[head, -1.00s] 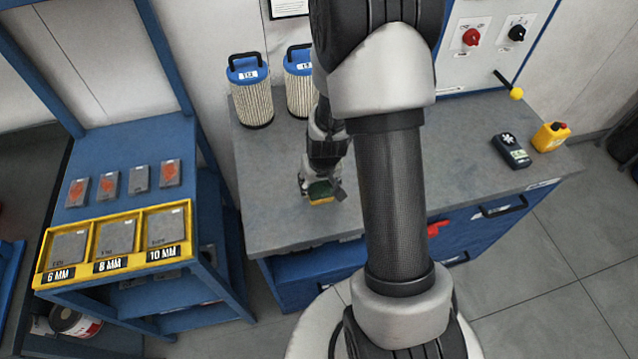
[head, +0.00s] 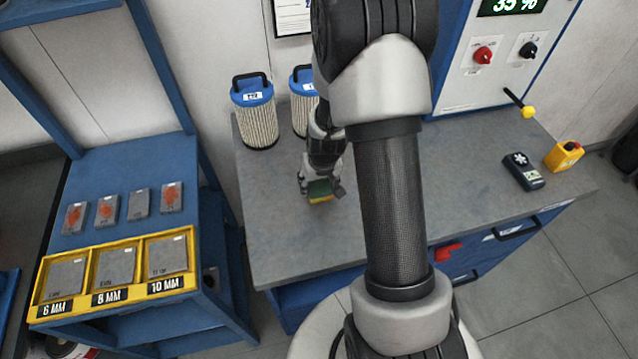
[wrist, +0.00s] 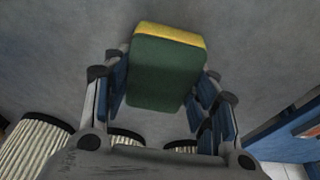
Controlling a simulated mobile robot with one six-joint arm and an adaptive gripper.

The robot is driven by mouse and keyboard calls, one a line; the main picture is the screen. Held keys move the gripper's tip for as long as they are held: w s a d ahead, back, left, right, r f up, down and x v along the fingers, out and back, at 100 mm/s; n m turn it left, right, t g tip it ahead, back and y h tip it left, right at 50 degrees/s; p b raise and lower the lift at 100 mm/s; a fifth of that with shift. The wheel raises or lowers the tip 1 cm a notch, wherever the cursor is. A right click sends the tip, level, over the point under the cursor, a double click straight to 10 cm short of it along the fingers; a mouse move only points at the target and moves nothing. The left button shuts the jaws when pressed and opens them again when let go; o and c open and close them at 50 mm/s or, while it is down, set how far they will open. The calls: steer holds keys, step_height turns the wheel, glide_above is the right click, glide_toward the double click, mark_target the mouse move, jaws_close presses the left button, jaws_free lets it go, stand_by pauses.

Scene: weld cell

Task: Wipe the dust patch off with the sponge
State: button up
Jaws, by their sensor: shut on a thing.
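The sponge (wrist: 163,75), green with a yellow layer, is held between the fingers of my gripper (wrist: 158,92) in the wrist view. In the head view the sponge (head: 321,192) shows small at the end of my arm, over the left part of the grey workbench top (head: 300,238). My gripper (head: 320,187) is shut on it. I cannot tell whether the sponge touches the bench. No dust patch can be made out on the bench; my arm hides part of the top.
Two blue-capped pleated filters (head: 254,112) stand at the bench's back left. A blue rack (head: 120,160) with plates and yellow bins stands left. The bench front left is clear.

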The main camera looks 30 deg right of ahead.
steer(key=shift+w+d+r, duration=0.1)
steer(key=shift+w, duration=0.35)
steer(key=shift+w+r+p, duration=0.2)
steer(key=shift+w+p, duration=0.05)
steer(key=shift+p, duration=0.1)
steer(key=p+v, duration=0.1)
steer(key=v, duration=0.2)
steer(key=shift+d+r+p, duration=0.15)
steer(key=shift+r+p, duration=0.05)
steer(key=shift+p, duration=0.15)
steer(key=shift+w+r+p, duration=0.2)
steer(key=shift+r+p, duration=0.35)
steer(key=shift+r, duration=0.1)
steer(key=shift+w+p+v, duration=0.1)
steer(key=shift+p+v, duration=0.4)
steer(key=shift+v, duration=0.2)
steer(key=shift+w+p+v, duration=0.15)
steer(key=shift+p+v, duration=0.3)
steer(key=shift+v, duration=0.2)
steer(key=shift+d+r, duration=0.1)
